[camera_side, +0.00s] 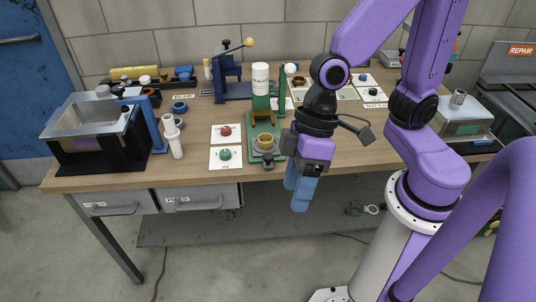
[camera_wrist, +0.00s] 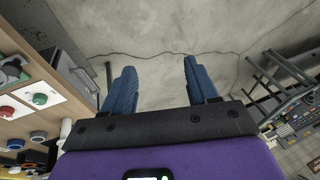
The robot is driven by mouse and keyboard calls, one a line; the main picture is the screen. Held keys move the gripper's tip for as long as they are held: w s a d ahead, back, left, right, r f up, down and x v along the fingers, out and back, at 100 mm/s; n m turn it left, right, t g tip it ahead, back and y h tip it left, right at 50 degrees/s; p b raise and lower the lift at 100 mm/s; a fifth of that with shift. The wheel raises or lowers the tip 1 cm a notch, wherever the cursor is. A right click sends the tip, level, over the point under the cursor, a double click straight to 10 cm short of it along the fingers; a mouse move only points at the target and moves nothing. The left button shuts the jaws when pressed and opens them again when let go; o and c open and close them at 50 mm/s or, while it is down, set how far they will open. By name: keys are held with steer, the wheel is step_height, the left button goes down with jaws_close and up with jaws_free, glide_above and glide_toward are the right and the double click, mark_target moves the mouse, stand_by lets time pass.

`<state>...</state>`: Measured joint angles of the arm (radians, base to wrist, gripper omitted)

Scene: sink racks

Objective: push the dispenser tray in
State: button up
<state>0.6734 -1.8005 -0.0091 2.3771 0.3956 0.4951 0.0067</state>
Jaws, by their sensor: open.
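The dispenser (camera_side: 261,82) is a white bottle on a green stand near the middle of the bench. Its green base (camera_side: 254,156) reaches toward the front edge, with a round grey tray (camera_side: 258,149) low at the front. My gripper (camera_side: 299,203) is to the right of the tray and nearer the camera, in front of the bench edge, fingers pointing down. It touches nothing that I can see. In the wrist view my gripper (camera_wrist: 158,72) has its two blue fingers wide apart, with bare floor between them.
A red button (camera_side: 225,131) and a green button (camera_side: 225,154) sit on white cards left of the dispenser. White cups (camera_side: 174,138) and a black-framed box (camera_side: 100,135) stand farther left. A blue press (camera_side: 232,80) stands behind. The bench front edge is close to my gripper.

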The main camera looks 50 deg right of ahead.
mark_target(268, 160)
steer(key=w+a+f+m+t+y, duration=0.25)
steer(key=w+a+f+m, duration=0.2)
steer(key=w+a, duration=0.5)
steer(key=w+a+f+m+t+h, duration=0.4)
steer(key=w+f+m+t, duration=0.1)
steer(key=w+f+m, duration=0.3)
steer(key=w+d+f+m+t+h, duration=0.1)
steer(key=d+f+m+t+h, duration=0.2)
steer(key=d+f+m+h, duration=0.45)
steer(key=s+d+r+m+g+h, duration=0.1)
steer(key=s+d+r+h, duration=0.1)
steer(key=s+d+h, duration=0.6)
steer(key=w+d+h, duration=0.1)
steer(key=w+d, duration=0.2)
steer(key=d, duration=0.2)
steer(key=w+d+h, duration=0.1)
steer(key=w+d, duration=0.2)
steer(key=d, duration=0.2)
steer(key=w+d, duration=0.4)
steer(key=d, duration=0.1)
steer(key=shift+d+f+h, duration=0.1)
steer(key=shift+d+h, duration=0.05)
steer(key=shift+h, duration=0.25)
